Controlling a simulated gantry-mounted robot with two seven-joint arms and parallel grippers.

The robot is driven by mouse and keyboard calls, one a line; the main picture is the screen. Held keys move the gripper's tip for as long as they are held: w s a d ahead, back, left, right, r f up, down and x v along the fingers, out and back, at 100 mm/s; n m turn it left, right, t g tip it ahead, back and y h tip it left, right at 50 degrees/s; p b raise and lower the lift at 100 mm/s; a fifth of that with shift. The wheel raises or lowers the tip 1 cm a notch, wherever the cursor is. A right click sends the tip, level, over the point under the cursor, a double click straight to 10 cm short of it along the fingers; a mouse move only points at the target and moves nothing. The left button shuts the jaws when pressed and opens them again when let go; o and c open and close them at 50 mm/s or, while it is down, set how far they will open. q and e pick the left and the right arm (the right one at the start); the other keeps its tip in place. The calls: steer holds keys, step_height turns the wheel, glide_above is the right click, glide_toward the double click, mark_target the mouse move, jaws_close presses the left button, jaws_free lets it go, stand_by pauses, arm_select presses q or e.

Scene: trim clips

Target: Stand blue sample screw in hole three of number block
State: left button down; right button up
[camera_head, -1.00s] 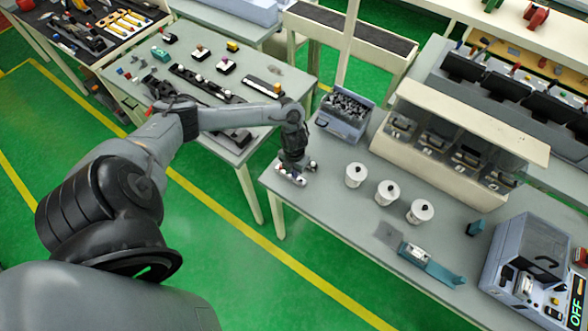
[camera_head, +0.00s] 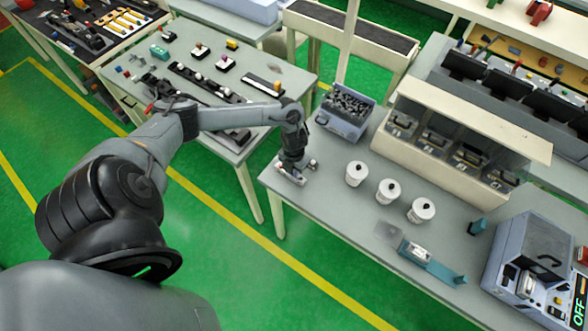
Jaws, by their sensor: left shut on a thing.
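The number block (camera_head: 288,178) is a small pale bar near the left corner of the grey bench, partly covered by my gripper. My left gripper (camera_head: 294,168) is right over the block, pointing down. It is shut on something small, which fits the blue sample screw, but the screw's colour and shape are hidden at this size. I cannot tell whether the screw is in a hole, or which hole is below it. My right gripper is not in view.
Three white pots (camera_head: 388,191) stand right of the block. A blue-grey bin of dark small parts (camera_head: 345,112) stands behind it. A cream rack (camera_head: 455,145), a teal fixture (camera_head: 430,262) and a machine reading OFF (camera_head: 530,270) fill the right side.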

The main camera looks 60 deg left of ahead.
arm_select(q)
steer(key=c, duration=1)
jaws_free()
steer(key=shift+d, duration=0.1)
steer(key=shift+r+p, duration=0.55)
steer(key=shift+r, duration=4.9)
